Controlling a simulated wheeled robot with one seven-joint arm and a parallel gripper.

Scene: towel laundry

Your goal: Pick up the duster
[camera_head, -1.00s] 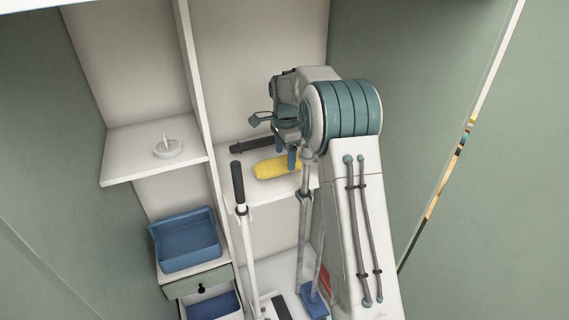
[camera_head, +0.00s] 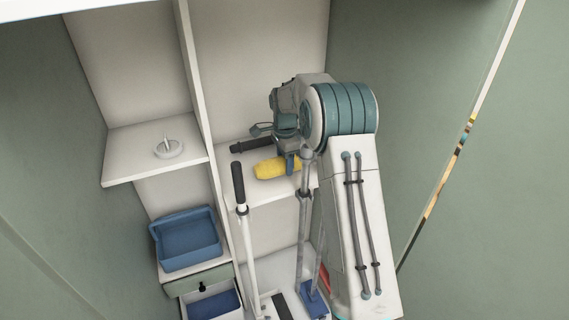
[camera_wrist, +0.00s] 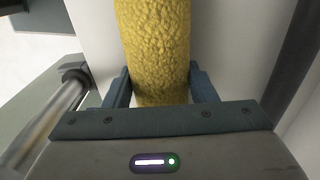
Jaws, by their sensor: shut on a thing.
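The duster has a fluffy yellow head (camera_head: 270,169) that lies on the white shelf (camera_head: 262,188) in the right part of the cabinet. In the wrist view the yellow head (camera_wrist: 153,50) runs up from between my fingers. My gripper (camera_wrist: 162,88) has one finger on each side of the duster and is shut on it. In the head view my gripper (camera_head: 292,160) is at the right end of the yellow head, and my arm hides part of that end. The duster appears still at shelf height.
A dark cylindrical object (camera_head: 252,145) lies behind the duster. A pole with a black grip (camera_head: 239,185) stands in front of the shelf's left side. A grey pole (camera_head: 302,215) stands close beside my arm. A blue bin (camera_head: 187,240) and a white dish-like holder (camera_head: 168,150) are left of the divider.

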